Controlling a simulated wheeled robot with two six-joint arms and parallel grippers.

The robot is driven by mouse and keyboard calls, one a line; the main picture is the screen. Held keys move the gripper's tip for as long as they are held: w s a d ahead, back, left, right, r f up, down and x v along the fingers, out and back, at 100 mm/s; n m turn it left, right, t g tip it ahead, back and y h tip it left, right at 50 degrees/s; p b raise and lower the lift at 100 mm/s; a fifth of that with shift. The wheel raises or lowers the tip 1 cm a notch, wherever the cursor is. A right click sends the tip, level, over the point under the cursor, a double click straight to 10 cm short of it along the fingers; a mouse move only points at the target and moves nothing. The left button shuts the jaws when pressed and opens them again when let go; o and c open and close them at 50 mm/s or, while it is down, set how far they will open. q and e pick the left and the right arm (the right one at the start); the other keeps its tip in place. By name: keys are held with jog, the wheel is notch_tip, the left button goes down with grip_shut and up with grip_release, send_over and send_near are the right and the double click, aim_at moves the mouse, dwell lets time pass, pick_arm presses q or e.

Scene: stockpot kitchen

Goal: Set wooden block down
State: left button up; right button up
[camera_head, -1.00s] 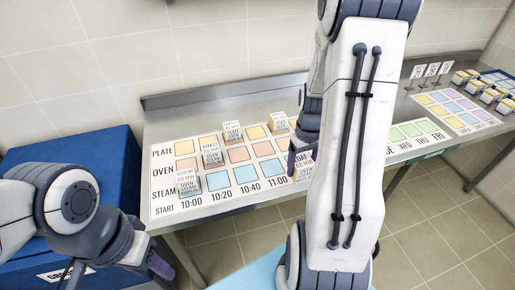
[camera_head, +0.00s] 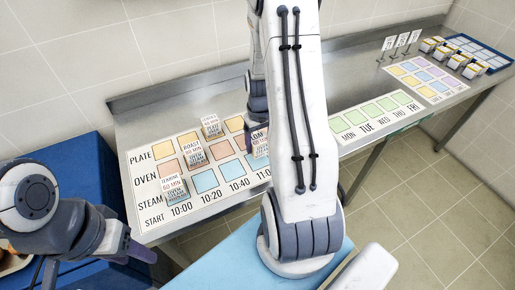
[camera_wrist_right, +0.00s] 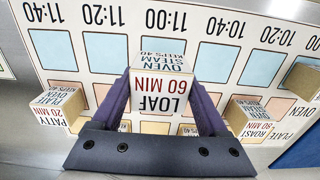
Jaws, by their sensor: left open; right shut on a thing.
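My right gripper (camera_wrist_right: 165,100) is shut on a wooden block (camera_wrist_right: 163,85) marked LOAF 60 MIN, with a finger on each side. In the head view the block (camera_head: 259,140) shows beside my right arm, over the right part of the printed board (camera_head: 180,208), near the 11:00 column. My arm hides most of that gripper there. In the wrist view the block is over the lower rows of cells; whether it touches the board, I cannot tell. My left gripper (camera_head: 140,252) is open and empty at lower left, off the table.
Other blocks stand on the board: TERRINE (camera_head: 173,185), ROAST (camera_head: 194,152) and one behind (camera_head: 211,125). PATTY (camera_wrist_right: 60,108) shows in the wrist view. A weekday sheet (camera_head: 375,116), small signs (camera_head: 401,41) and white-and-yellow boxes (camera_head: 455,60) are to the right.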

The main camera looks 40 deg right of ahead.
aim_at(258, 150)
jog(key=shift+w+a+f, duration=0.15)
jog(key=shift+w+f, duration=0.05)
notch_tip(258, 150, down, 3)
jog(key=shift+f+p, duration=0.1)
jog(key=shift+p, duration=0.3)
jog(key=shift+f, duration=0.35)
jog(key=shift+f, duration=0.15)
jog(key=o, duration=1.4)
jog(key=shift+r, duration=0.3)
notch_tip(258, 150, up, 12)
jog(key=shift+f+b, duration=0.15)
jog(key=shift+b, duration=0.65)
